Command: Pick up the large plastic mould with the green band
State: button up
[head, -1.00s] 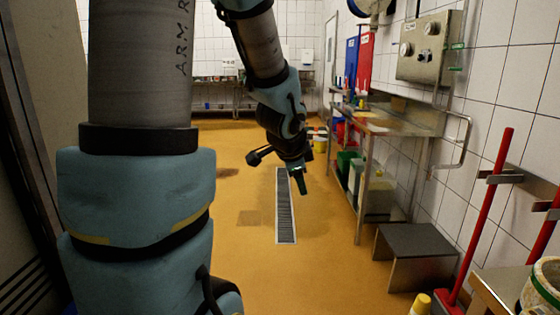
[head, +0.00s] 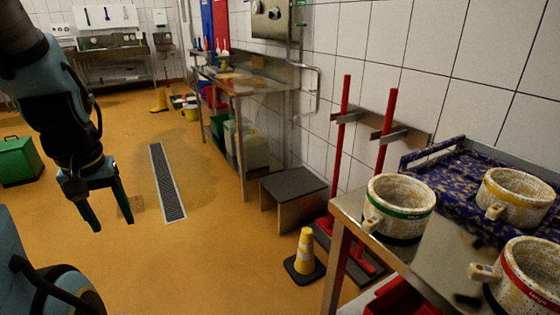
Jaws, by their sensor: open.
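The large mould with the green band (head: 401,203) is a speckled off-white round pot with a side handle. It stands upright on the near left corner of the steel table (head: 349,213) at the right of the head view. My gripper (head: 105,208) is at the left of the view, pointing down over the floor. Its two dark green fingers are apart with nothing between them. It is well away from the mould, far to its left.
A yellow-banded mould (head: 517,190) stands at the blue patterned tray (head: 455,190); a red-banded mould (head: 530,277) stands nearer. A yellow cone (head: 306,251), a low step stool (head: 293,187) and red-handled tools (head: 386,130) are left of the table. Open floor lies around the drain (head: 167,184).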

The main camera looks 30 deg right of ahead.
aim_at(397, 205)
jog(key=z, duration=1.85)
